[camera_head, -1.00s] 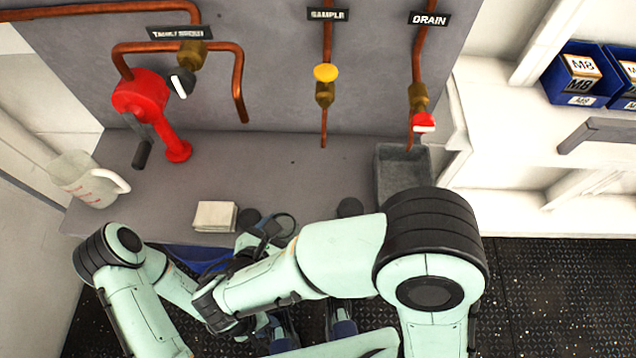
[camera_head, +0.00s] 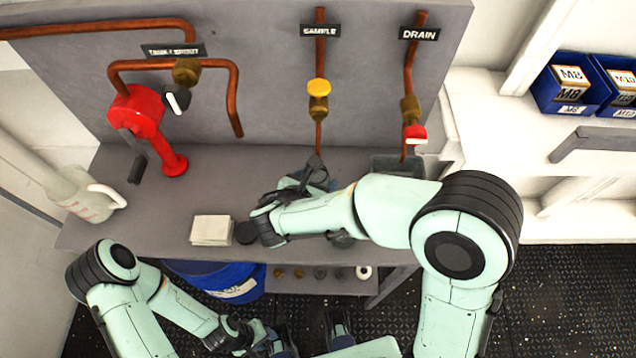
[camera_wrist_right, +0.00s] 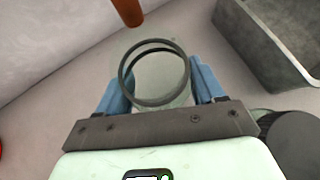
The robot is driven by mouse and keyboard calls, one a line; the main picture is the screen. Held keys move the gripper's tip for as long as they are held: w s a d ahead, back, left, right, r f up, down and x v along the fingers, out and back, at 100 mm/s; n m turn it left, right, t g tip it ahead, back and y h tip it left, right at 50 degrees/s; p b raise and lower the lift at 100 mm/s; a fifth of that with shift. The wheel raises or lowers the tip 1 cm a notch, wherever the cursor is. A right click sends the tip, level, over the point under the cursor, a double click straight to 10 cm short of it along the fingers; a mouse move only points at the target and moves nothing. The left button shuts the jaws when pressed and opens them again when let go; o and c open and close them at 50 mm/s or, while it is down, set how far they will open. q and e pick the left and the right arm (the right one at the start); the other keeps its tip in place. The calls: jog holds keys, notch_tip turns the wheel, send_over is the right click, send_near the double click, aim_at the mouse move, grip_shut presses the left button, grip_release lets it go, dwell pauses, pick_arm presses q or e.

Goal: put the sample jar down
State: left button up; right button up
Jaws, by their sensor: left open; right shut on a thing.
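The sample jar (camera_wrist_right: 158,80) is clear glass with a dark ring rim and stands open-mouthed between the blue finger pads of my right gripper (camera_wrist_right: 160,88) in the right wrist view. My right gripper is shut on it. In the head view my right gripper (camera_head: 312,178) is over the back of the grey bench (camera_head: 270,160), below the sample pipe and left of the grey basin. My forearm and fingers hide most of the jar there, and I cannot tell whether it touches the bench. My left gripper (camera_head: 312,330) is open and empty, low in front of the bench.
A yellow-handled sample valve (camera_head: 318,92) and a red-handled drain valve (camera_head: 413,132) hang above. The grey basin (camera_wrist_right: 262,50) stands to the right. White cloths (camera_head: 211,230), a dark disc (camera_head: 246,232), a red pump (camera_head: 137,112) and a clear jug (camera_head: 85,197) are on the left.

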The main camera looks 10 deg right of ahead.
jog(key=shift+w+d, duration=0.25)
jog(key=shift+w, duration=0.1)
jog(key=shift+w+d+f+b, duration=0.1)
jog(key=shift+f+b, duration=0.2)
jog(key=shift+f, duration=1.45)
jog(key=shift+f, duration=0.1)
jog(key=o, duration=1.2)
jog(key=p+v, duration=0.1)
jog(key=v, duration=1.1)
